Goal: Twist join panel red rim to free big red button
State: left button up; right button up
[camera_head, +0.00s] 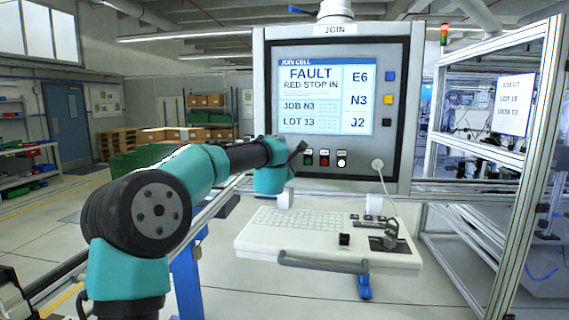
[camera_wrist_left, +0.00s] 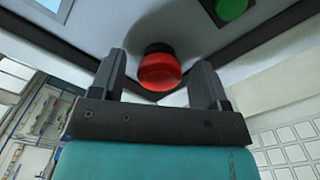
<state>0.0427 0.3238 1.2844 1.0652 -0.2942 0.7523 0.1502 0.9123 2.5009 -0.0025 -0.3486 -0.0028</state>
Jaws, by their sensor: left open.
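The big red button (camera_wrist_left: 160,72) with its red rim projects from the grey panel face in the left wrist view. My left gripper (camera_wrist_left: 159,66) is open, one dark finger on each side of the button, with gaps visible. In the head view my left gripper (camera_head: 299,150) is at the lower left of the join panel (camera_head: 398,162) and hides the big button. The panel screen (camera_head: 323,97) reads "FAULT RED STOP IN", with E6, N3, J2, JOB N3 and LOT 13. My right gripper is not in view.
Small green, red (camera_head: 324,158) and white buttons sit just right of my left gripper; a green one (camera_wrist_left: 232,8) shows close by in the wrist view. A keyboard shelf (camera_head: 300,243) juts out below. A cable (camera_head: 384,183) hangs from the panel at right.

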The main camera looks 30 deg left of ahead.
pick_arm(q)
jog(key=shift+w+a, duration=0.1)
jog(key=shift+w, duration=0.2)
jog(key=shift+c, duration=0.2)
jog(key=c, duration=0.9)
